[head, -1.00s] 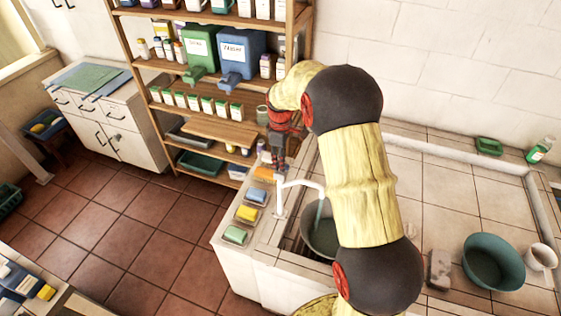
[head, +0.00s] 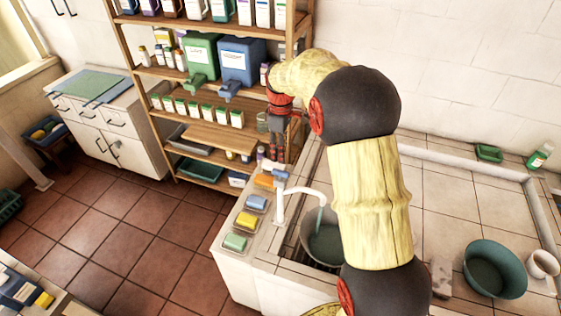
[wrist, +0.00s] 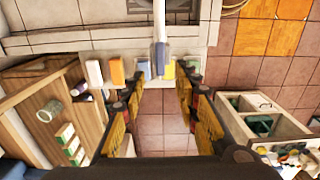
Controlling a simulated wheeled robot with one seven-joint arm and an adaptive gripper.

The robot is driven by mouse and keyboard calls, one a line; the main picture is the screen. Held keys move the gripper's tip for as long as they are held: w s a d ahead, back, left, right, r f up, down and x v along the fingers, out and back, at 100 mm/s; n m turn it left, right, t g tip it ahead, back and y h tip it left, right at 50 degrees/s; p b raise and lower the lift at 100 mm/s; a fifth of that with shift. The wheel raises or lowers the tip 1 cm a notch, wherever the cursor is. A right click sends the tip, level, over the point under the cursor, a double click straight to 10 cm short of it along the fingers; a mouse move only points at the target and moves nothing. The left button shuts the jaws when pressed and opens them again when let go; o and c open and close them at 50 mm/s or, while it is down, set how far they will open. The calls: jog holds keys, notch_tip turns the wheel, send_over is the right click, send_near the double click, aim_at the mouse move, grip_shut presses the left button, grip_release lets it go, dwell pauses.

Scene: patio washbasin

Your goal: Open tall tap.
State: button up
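The tall tap (head: 281,207) is white with a curved spout, standing on the left edge of the tiled basin counter. A small blue-grey piece, apparently its lever, shows at its top in the head view. In the wrist view the tap (wrist: 160,25) runs down from the top edge, its blue-grey end just ahead of my fingertips. A thin blue-green strip, perhaps water, hangs from the spout over a bowl (head: 326,245). My gripper (head: 277,156) points down above and behind the tap, apart from it. In the wrist view my gripper (wrist: 160,85) is open and empty.
Orange, blue, yellow (head: 246,219) and green (head: 235,242) sponges lie beside the tap. A wooden shelf (head: 215,135) with bottles and containers stands close behind my gripper. A teal basin (head: 494,270) and white mug (head: 542,264) stand at right.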

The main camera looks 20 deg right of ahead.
jog(key=shift+r, duration=1.55)
